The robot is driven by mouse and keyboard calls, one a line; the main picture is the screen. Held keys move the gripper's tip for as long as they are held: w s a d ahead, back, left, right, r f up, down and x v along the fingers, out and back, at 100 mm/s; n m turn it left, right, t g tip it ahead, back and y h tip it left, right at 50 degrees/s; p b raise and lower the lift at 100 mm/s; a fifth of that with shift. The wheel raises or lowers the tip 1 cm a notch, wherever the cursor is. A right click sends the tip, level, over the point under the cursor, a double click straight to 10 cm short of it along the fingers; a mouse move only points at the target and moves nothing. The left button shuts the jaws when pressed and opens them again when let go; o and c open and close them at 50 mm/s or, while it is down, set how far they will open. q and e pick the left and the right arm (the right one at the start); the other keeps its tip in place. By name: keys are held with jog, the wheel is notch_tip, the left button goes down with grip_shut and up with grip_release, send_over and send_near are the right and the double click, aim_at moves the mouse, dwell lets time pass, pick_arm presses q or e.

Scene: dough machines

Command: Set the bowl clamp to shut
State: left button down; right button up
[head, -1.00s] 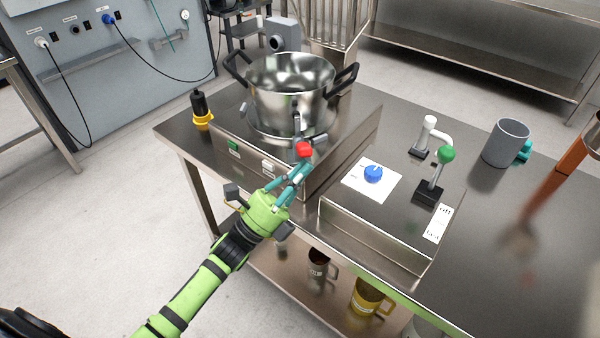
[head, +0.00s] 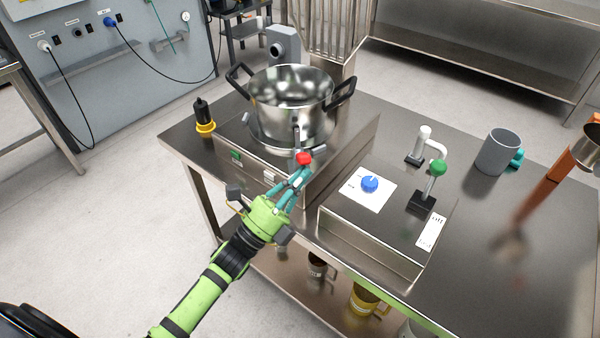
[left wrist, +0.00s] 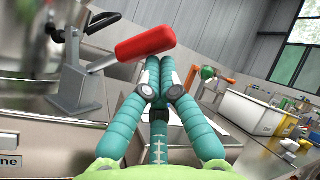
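The bowl clamp has a red handle (head: 304,158) and a grey metal base; it stands at the front of the steel bowl (head: 290,100). In the left wrist view the red handle (left wrist: 146,43) slants up to the right from the grey clamp base (left wrist: 78,88). My left gripper (head: 301,172) is just in front of and below the handle's end. Its teal fingers (left wrist: 160,68) are together, with nothing seen between them. The fingertips are close under the handle's end; I cannot tell if they touch it. My right gripper is not in view.
A control box with a blue knob (head: 370,184) and a green-tipped lever (head: 438,168) stands to the right. A black-and-yellow object (head: 204,118) is left of the bowl. A grey mug (head: 497,152) is at the right. The table's front edge lies beneath my arm.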

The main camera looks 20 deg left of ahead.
aim_at(298, 154)
pick_arm(q)
jog(key=r+n+y+p, duration=0.1)
jog(key=p, duration=0.1)
jog(key=r+n+y+p, duration=0.1)
jog(key=n+p, duration=0.1)
jog(key=w+r+n+y+p, duration=0.1)
jog(key=shift+a+r+g+y+p, duration=0.25)
jog(key=shift+r+g+y+p, duration=0.05)
jog(key=shift+g+p, duration=0.1)
jog(key=shift+w+r+n+p, duration=0.15)
jog(key=shift+n+p, duration=0.2)
jog(key=shift+n, duration=0.05)
jog(key=shift+w+a+r, duration=0.3)
jog(key=shift+w, duration=0.1)
jog(key=shift+w+a+r, duration=0.25)
jog(key=shift+w+r, duration=0.15)
jog(key=shift+w, duration=0.15)
jog(key=shift+w+a+r, duration=0.2)
jog(key=shift+w+r, duration=0.15)
jog(key=shift+w, duration=0.15)
jog(key=shift+w, duration=0.1)
